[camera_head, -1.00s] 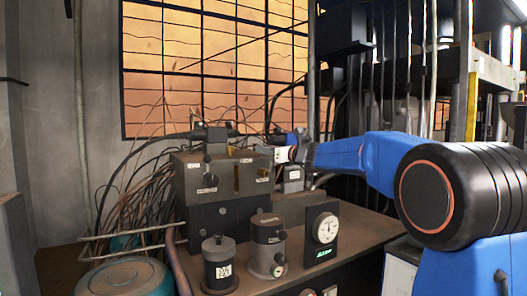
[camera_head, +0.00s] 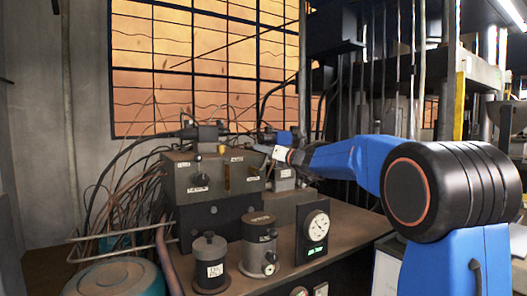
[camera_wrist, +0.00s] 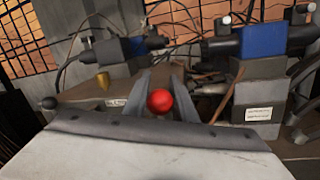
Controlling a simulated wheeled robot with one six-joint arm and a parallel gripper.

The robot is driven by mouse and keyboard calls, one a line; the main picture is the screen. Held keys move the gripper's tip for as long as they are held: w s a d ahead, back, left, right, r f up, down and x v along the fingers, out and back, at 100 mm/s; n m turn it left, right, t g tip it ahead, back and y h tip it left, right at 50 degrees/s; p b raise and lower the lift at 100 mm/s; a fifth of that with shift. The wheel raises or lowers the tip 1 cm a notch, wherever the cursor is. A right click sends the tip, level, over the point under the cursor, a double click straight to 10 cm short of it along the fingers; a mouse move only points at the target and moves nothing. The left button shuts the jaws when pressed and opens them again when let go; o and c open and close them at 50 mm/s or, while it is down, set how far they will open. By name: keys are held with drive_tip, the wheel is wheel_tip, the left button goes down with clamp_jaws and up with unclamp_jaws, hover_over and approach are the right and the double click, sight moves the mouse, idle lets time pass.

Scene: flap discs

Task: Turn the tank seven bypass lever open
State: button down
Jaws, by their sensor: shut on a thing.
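My gripper (camera_wrist: 161,98) shows in the wrist view with a finger on each side of a round red knob (camera_wrist: 160,101). It is shut on this knob, which I take to be the bypass lever's end. The lever's shaft is hidden behind the knob. In the head view my gripper (camera_head: 262,149) reaches in from the right to the upper right edge of the grey valve block (camera_head: 181,179). The red knob cannot be made out there. The block's small labels are too blurred to read, so the tank number cannot be told.
A black cylinder (camera_head: 210,262), a grey cylinder (camera_head: 259,247) and a dial gauge (camera_head: 317,226) stand on the bench in front of the block. Cables (camera_head: 122,194) bunch at its left. In the wrist view, blue-bodied valves (camera_wrist: 264,39) stand behind the gripper.

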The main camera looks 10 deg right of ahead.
drive_tip(key=c, duration=1.5)
unclamp_jaws()
drive_tip(key=shift+o, duration=0.2)
drive_tip(key=v, duration=1.7)
drive_tip(key=shift+s, duration=0.2)
drive_tip(key=shift+d, duration=0.1)
drive_tip(key=shift+c, duration=0.4)
